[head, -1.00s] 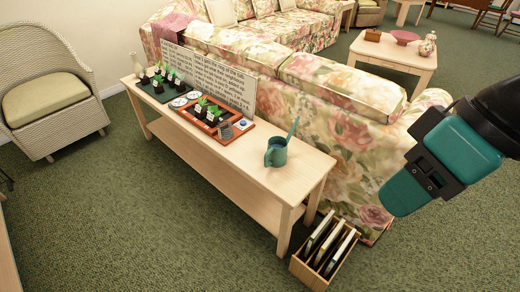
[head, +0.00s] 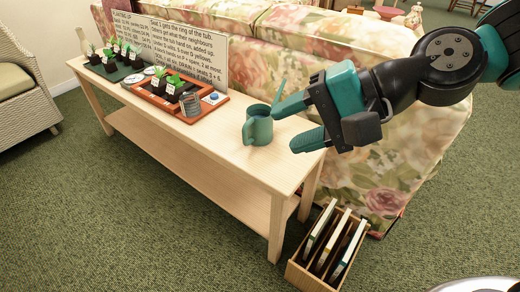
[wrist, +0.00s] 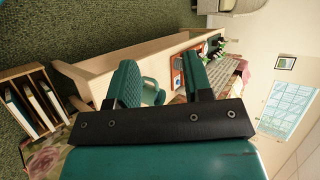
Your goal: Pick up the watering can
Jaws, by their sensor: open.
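The watering can (head: 258,127) is a small teal can standing upright near the right end of a pale wooden console table (head: 225,150). Its handle faces left and its spout rises to the right, partly behind my gripper's finger in the head view. My gripper (head: 282,122) is open, with teal fingers pointing left toward the can, just to its right. In the wrist view the can (wrist: 152,92) shows between the two fingers of my gripper (wrist: 160,78), beyond them. The fingers do not appear closed on it.
An orange tray (head: 160,99) with potted plants and a text board (head: 185,45) stand left of the can. A floral sofa (head: 385,150) runs behind the table. A wooden crate of records or books (head: 325,250) stands on the carpet at the table's right end.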

